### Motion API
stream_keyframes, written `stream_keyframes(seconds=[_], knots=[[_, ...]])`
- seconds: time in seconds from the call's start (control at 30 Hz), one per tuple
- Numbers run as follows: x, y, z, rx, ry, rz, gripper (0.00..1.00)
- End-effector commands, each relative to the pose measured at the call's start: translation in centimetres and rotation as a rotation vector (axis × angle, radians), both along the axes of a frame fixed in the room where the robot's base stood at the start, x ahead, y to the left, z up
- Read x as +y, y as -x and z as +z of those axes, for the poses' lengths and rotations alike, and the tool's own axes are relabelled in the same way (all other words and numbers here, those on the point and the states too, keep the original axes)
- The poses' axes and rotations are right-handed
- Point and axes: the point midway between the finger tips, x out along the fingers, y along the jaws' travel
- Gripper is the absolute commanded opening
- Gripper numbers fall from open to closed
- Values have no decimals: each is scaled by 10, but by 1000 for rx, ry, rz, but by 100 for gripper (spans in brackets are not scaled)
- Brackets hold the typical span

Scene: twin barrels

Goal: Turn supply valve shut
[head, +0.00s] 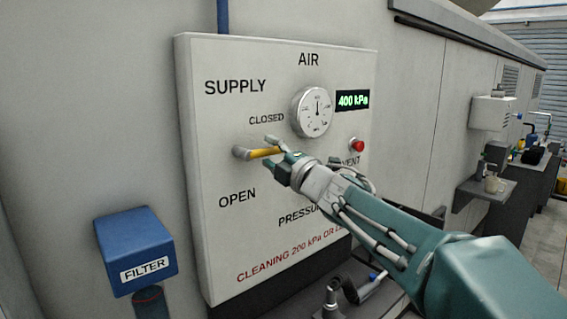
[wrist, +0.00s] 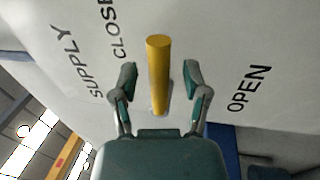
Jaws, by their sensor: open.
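The supply valve has a yellow handle (head: 266,153) on a grey pivot (head: 241,153) at the left of the white air panel (head: 215,270). The handle points right, roughly level, between the CLOSED and OPEN labels. My gripper (head: 274,150) is at the handle's free end. In the wrist view the yellow handle (wrist: 158,75) stands between the two fingers of my gripper (wrist: 160,82), with a gap on each side. The fingers are open and do not appear to touch it.
A round gauge (head: 312,111), a display (head: 352,100) reading 400 kPa and a red button (head: 357,145) are on the panel near my arm. A blue filter box (head: 136,250) stands at lower left. A shelf (head: 486,191) is at right.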

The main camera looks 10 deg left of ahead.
Motion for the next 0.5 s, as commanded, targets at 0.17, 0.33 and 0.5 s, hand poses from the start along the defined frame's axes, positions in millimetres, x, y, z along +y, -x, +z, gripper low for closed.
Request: stream_keyframes(seconds=[0.17, 0.33, 0.5], knots=[[-25, 21, -6, -1, -1, -3, 59], [-51, 44, -13, -2, 2, -3, 59], [-71, 62, -20, -1, 2, -2, 59]])
